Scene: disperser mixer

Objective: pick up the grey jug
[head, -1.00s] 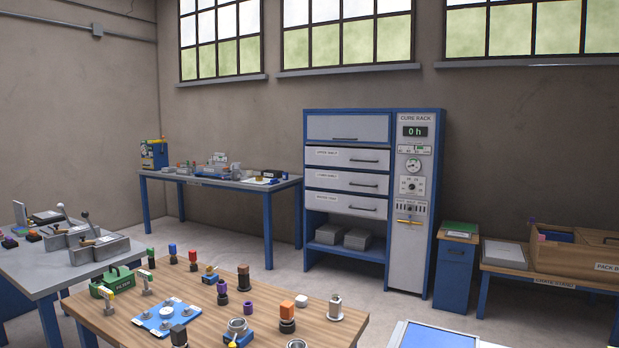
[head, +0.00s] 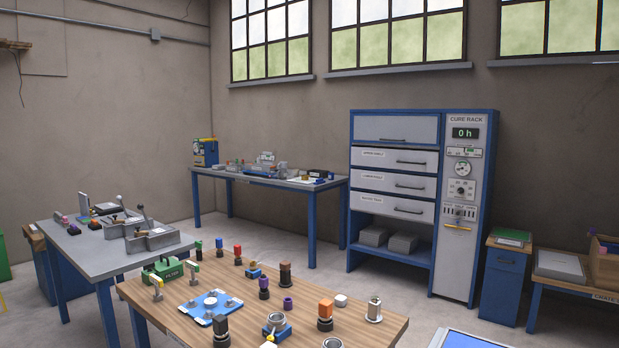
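I cannot make out a grey jug for certain. A small grey metal vessel (head: 374,310) stands upright at the right end of the wooden table (head: 345,327); I cannot tell whether it is the jug. A round grey cup (head: 277,322) sits in a blue holder near the table's front. Small grey items also stand on the far blue-legged bench (head: 262,181), too small to tell apart. Neither of my grippers is in view.
The wooden table also holds a green filter box (head: 162,270), a blue plate (head: 209,308) and several coloured-top bottles. The cure rack (head: 408,205) stands behind. Open floor lies between wooden table and rack.

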